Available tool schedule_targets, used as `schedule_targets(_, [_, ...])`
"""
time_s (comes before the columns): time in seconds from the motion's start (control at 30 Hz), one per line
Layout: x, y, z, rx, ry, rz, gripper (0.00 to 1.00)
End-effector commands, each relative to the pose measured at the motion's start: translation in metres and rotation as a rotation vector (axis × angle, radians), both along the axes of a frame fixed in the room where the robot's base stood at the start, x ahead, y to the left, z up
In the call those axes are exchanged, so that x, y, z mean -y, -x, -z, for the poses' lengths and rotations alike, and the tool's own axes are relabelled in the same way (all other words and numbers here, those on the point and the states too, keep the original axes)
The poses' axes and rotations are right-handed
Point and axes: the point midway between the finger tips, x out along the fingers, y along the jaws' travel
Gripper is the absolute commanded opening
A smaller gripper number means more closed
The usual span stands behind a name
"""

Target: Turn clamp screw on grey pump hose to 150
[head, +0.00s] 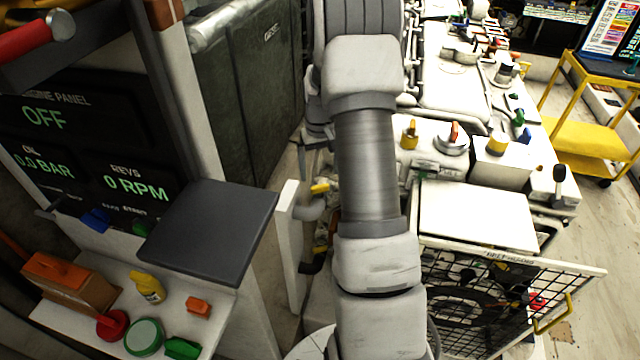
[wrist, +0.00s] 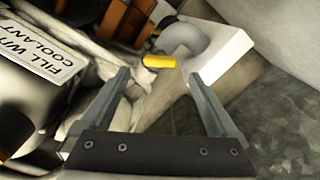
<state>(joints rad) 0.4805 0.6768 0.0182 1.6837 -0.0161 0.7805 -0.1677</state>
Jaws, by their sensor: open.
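A small yellow screw handle (head: 320,188) sticks out beside a grey hose elbow (head: 309,208) on a white upright, left of my arm. In the wrist view the yellow handle (wrist: 159,61) appears between and just beyond my fingertips, with the grey hose (wrist: 184,40) behind it. I take it for the clamp screw; no scale or reading is legible on it. My gripper (wrist: 158,74) is open with nothing between its fingers. Whether the fingers are level with the handle in depth, I cannot tell. In the head view my arm hides the gripper.
A white block (wrist: 222,57) stands right of the hose. A "fill with coolant" label (wrist: 52,77) is on the left. A dark flat panel (head: 208,230) juts out left of the hose. The engine bench (head: 480,215) and a wire-mesh gate (head: 480,300) lie right of my arm.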

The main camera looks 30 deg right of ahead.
Motion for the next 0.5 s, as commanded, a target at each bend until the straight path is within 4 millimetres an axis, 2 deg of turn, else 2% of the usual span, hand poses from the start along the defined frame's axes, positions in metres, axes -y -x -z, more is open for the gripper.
schedule_targets(0.1, [0.000,0.000,-0.013,0.000,0.000,0.000,0.95])
schedule_targets(0.5, [0.000,0.000,-0.042,0.000,0.000,0.000,0.95])
